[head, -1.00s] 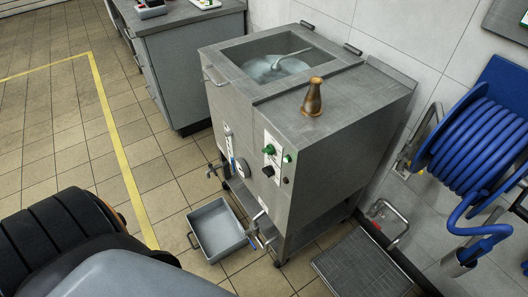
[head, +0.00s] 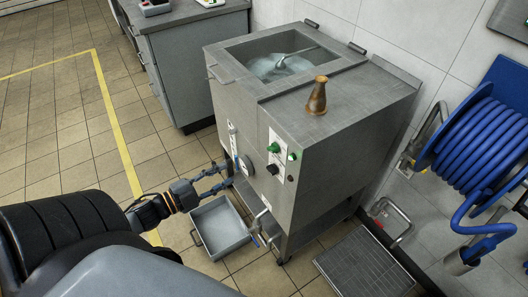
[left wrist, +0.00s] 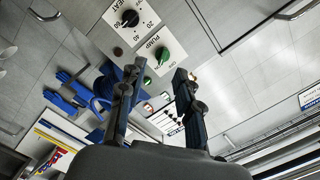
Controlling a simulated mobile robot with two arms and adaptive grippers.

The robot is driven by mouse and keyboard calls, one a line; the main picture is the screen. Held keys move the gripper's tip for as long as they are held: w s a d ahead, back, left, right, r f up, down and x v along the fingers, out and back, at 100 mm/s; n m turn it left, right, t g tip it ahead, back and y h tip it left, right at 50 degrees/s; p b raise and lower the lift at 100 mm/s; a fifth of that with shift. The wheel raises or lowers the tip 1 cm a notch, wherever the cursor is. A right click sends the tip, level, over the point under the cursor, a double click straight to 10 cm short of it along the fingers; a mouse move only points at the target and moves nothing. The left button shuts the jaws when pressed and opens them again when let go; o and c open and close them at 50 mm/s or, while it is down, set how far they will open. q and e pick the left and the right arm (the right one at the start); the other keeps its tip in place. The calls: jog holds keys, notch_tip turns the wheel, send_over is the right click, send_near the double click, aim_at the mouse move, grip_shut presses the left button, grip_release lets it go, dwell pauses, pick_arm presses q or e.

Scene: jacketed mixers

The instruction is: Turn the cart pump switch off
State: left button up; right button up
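The steel jacketed mixer (head: 322,175) has a front panel with a green knob (head: 273,147), a black knob (head: 272,169) and a green lamp (head: 292,157). In the left wrist view, the green knob marked PUMP (left wrist: 163,55) is on a white plate, beside a black HEAT knob (left wrist: 129,18). Its exact setting is hard to read. My left gripper (head: 222,178) is at the mixer's lower left front, left of the panel. In the left wrist view, my left gripper (left wrist: 156,78) has its fingers apart with nothing between them. My right gripper is not in view.
A grey tray (head: 222,229) is on the floor below my left gripper, near a drain valve (head: 262,225). A blue hose reel (head: 480,150) is at right. Open tiled floor lies left.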

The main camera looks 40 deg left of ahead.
aim_at(273, 149)
pick_arm(q)
jog(key=w+d+r, duration=0.1)
jog(key=w+d, duration=0.2)
jog(key=w, duration=0.3)
jog(key=w+d+r+m+h+p, duration=0.1)
jog(key=w+d, duration=0.2)
jog(key=w, duration=0.4)
jog(key=shift+d+r, duration=0.15)
jog(key=shift+r, duration=0.1)
jog(key=shift+s, duration=0.1)
grip_shut()
